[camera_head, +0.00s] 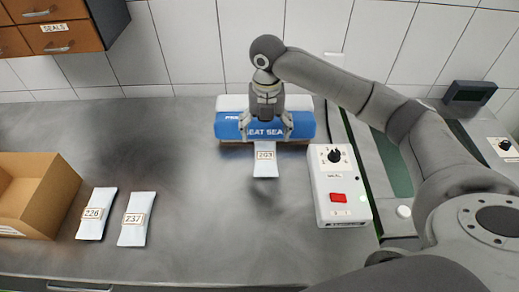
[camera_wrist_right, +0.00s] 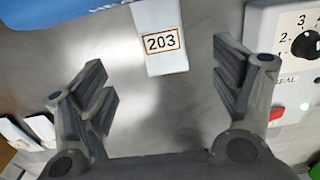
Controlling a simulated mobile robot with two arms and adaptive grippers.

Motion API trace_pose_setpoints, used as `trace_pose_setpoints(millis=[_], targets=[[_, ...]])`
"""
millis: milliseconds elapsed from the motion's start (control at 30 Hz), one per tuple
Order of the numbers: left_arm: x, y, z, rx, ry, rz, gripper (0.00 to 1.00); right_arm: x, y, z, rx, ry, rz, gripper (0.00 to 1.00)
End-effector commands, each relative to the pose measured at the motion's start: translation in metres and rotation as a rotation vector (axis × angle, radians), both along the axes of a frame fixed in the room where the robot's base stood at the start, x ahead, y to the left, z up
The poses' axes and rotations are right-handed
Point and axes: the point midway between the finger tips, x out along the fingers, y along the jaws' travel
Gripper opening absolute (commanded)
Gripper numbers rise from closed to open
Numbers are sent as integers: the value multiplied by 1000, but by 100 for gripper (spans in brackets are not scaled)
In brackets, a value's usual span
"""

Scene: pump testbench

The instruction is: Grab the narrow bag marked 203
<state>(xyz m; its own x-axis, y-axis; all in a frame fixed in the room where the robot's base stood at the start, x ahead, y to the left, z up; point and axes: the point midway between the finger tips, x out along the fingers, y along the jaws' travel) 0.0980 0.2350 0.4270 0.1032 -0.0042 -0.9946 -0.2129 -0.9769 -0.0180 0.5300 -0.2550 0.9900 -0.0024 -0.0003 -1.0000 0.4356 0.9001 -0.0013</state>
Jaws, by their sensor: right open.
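The narrow white bag marked 203 (camera_head: 265,168) hangs out from the front of the blue and white heat sealer (camera_head: 228,126), flat over the grey bench; its far end is hidden. My right gripper (camera_head: 266,130) is open over the sealer's front, close to the bag in the picture. In the right wrist view the bag (camera_wrist_right: 167,62) lies beyond and between the two spread fingers (camera_wrist_right: 162,85), with nothing held. My left gripper is not in view.
Bags marked 226 (camera_head: 97,213) and 237 (camera_head: 137,219) lie on the bench at left, beside an open cardboard box (camera_head: 60,192). A control box with a black knob and red switch (camera_head: 340,198) stands right of the bag. The bench between is clear.

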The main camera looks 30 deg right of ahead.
Motion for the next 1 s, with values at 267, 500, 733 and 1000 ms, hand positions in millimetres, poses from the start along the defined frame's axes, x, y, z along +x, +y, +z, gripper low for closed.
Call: trace_pose_setpoints(millis=[267,500,733,1000], targets=[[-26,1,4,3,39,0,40,-1,0,-39,0,2,0,84],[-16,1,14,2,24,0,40,-5,1,-61,-1,6,0,84],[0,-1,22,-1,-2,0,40,-5,2,-92,0,1,0,84],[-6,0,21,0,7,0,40,-5,2,-96,0,0,1,84]])
